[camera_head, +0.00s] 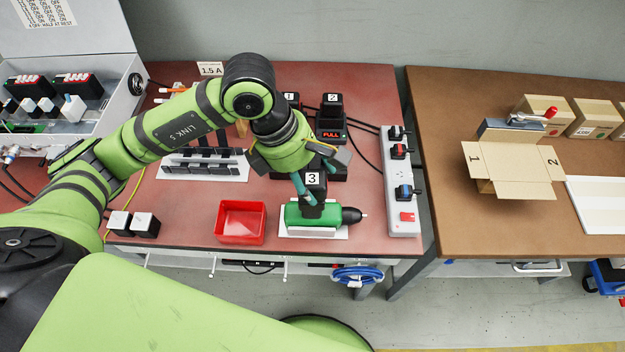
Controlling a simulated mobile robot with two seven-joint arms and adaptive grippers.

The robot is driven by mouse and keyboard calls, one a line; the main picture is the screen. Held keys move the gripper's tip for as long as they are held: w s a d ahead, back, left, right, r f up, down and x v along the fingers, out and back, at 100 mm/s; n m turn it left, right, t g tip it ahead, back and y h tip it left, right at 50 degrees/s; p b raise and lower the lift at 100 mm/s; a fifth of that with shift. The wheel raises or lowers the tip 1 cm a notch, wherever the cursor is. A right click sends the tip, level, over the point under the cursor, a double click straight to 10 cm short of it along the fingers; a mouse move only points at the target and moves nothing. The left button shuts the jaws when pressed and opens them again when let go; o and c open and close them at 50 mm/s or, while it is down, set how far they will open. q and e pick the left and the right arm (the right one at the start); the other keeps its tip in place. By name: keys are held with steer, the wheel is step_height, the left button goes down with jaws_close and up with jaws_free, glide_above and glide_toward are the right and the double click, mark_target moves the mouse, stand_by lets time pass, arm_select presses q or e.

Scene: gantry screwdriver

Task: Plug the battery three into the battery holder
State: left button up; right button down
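Battery three (315,183), a black block with a white "3" label, stands upright at the handle of a green screwdriver (298,216). The screwdriver lies on a white plate (313,232) near the table's front edge. My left gripper (314,184) reaches down from behind, with its teal fingers at the battery's sides; whether they press on it I cannot tell. Battery two (332,104) stands at the back in a black charging holder (331,136) with a red "FULL" display. Battery one (291,99) is partly hidden by my arm. My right gripper is not in view.
A red tray (241,240) stands left of the screwdriver. A white power strip (403,205) with plugs stands to the right. A black rack (203,165) lies behind my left arm. A brown table (480,225) with an open carton (513,169) is at right.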

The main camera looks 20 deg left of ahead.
arm_select(q)
steer(key=shift+r, duration=0.1)
stand_by(0.3)
steer(key=shift+r+p, duration=1.7)
steer(key=shift+r, duration=1.5)
